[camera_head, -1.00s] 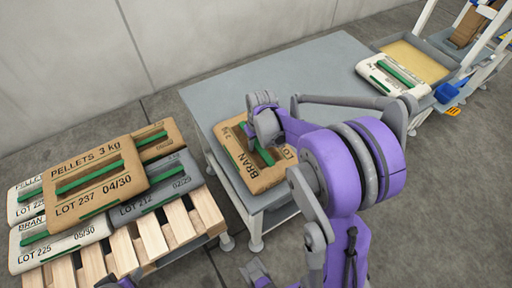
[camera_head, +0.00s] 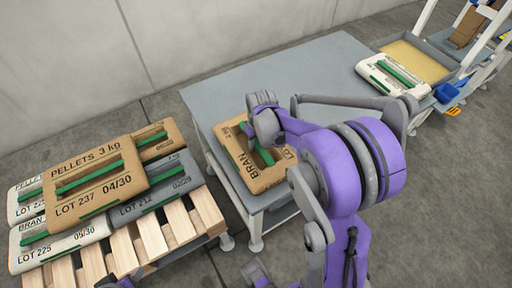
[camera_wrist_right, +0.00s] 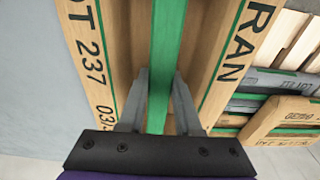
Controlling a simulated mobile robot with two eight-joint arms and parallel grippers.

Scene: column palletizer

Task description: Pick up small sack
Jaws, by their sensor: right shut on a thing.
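A small tan sack (camera_head: 262,176) marked BRAN, with a green handle strip, lies on the near left end of the grey table (camera_head: 310,78). My right gripper (camera_head: 262,142) is over it. In the right wrist view the fingers of my right gripper (camera_wrist_right: 159,100) are on both sides of the green strip (camera_wrist_right: 168,45) and shut on it. The sack (camera_wrist_right: 112,35) fills much of that view, with LOT 237 on its left part. The arm hides part of the sack in the head view. My left gripper cannot be made out in these frames.
A wooden pallet (camera_head: 153,238) at the left holds several sacks, with a tan PELLETS sack (camera_head: 95,180) on top. The table's middle is clear.

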